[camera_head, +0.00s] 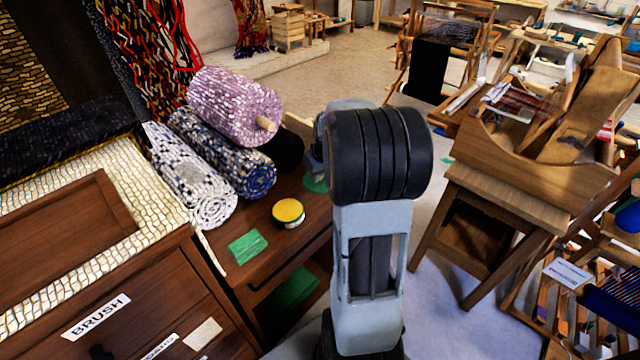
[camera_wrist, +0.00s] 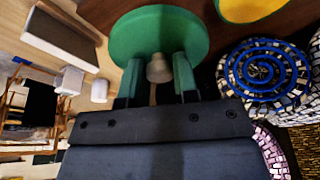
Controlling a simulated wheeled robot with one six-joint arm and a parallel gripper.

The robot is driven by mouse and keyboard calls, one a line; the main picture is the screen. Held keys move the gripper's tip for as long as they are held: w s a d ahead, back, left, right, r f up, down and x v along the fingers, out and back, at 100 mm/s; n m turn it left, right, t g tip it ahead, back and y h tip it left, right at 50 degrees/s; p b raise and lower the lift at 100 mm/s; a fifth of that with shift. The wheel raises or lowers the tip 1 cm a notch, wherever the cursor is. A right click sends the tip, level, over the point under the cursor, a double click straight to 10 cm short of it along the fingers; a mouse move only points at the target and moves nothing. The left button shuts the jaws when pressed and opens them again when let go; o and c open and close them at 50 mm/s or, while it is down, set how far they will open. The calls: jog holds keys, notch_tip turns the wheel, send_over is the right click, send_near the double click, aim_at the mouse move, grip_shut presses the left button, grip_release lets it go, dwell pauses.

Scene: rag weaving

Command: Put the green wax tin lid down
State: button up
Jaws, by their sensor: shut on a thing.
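The green wax tin lid (camera_wrist: 160,33) is a round green disc with a pale knob (camera_wrist: 159,68). My gripper (camera_wrist: 156,70) is shut on the knob, with one finger on each side. In the head view, only part of the lid (camera_head: 316,184) shows beside my arm, over the brown table top; the arm hides the rest and my fingers. I cannot tell whether the lid touches the table. An open round tin with yellow wax (camera_head: 288,211) stands on the table, nearer the front; its yellow top also shows in the wrist view (camera_wrist: 250,8).
A green block (camera_head: 247,247) lies on the brown table (camera_head: 268,275) near its front edge. Rolled rag rugs (camera_head: 222,152) are stacked along its left side, with a purple roll (camera_head: 235,105) on top. A wooden stand (camera_head: 490,205) is to the right across a floor gap.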

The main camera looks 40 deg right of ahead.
aim_at(320, 183)
jog(key=w+f, duration=0.1)
jog(key=w+d+f, duration=0.1)
jog(key=f, duration=0.1)
jog(key=w+d+f, duration=0.1)
jog(key=shift+f, duration=0.4)
jog(key=shift+f+b, duration=0.3)
jog(key=shift+f, duration=1.1)
jog(key=shift+f, duration=0.15)
jog(key=o, duration=0.9)
